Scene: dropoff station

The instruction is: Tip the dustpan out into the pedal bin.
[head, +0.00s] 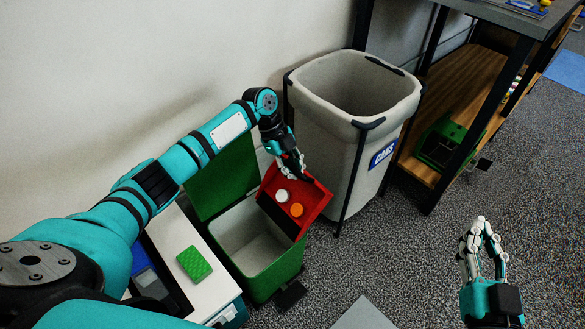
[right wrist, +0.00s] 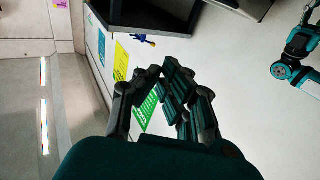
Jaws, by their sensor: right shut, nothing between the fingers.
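The red dustpan (head: 318,194) is tilted over the right rim of the green pedal bin (head: 277,277). A white round piece (head: 282,196) and an orange round piece (head: 296,210) lie on the dustpan. The bin's green lid (head: 222,175) stands open toward the wall, and its pale inside shows. My left gripper (head: 301,174) is shut on the dustpan at its upper side; the handle is mostly hidden by the fingers. My right gripper (head: 481,222) is shut and empty above the floor at the right, away from the bin; its fingers also show in the right wrist view (right wrist: 168,75).
A tall grey bin labelled CANS (head: 335,130) stands close behind the dustpan. A white-topped box with a green sponge (head: 194,263) stands left of the pedal bin. A shelf unit (head: 456,90) holds a green case (head: 440,145). Open speckled floor lies at the right.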

